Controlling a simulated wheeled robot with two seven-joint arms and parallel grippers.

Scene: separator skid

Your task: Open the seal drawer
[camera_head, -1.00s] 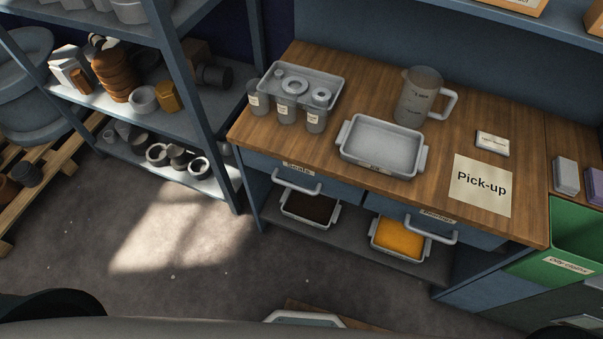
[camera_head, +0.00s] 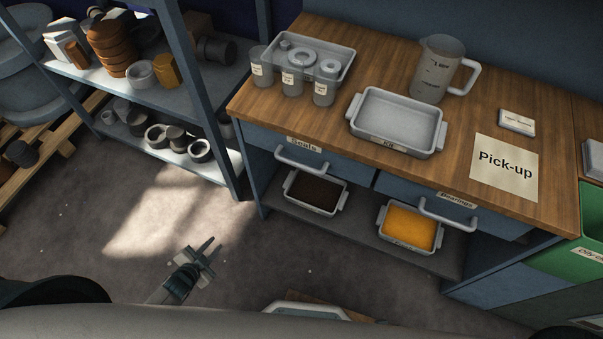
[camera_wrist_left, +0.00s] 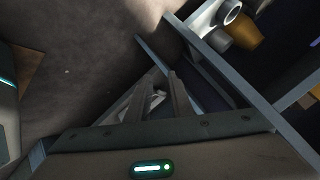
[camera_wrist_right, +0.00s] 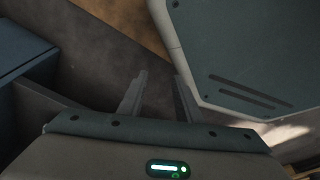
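The seal drawer (camera_head: 345,170) is under the left part of the wooden workbench in the head view. It is shut, with a "Seals" label (camera_head: 305,145) on its top edge and a pale bar handle (camera_head: 302,164) on its front. My left gripper (camera_head: 214,244) is low in front of the bench, left of the drawer and well apart from the handle. It looks open and empty; its two fingers also show in the left wrist view (camera_wrist_left: 164,78). My right gripper (camera_wrist_right: 161,78) shows only in the right wrist view, open and empty.
A shut "Bearings" drawer (camera_head: 475,218) is to the right. Trays with dark (camera_head: 314,193) and orange (camera_head: 410,228) contents sit on the shelf below. The metal rack (camera_head: 221,130) stands close on the left. The floor in front is clear near the left gripper.

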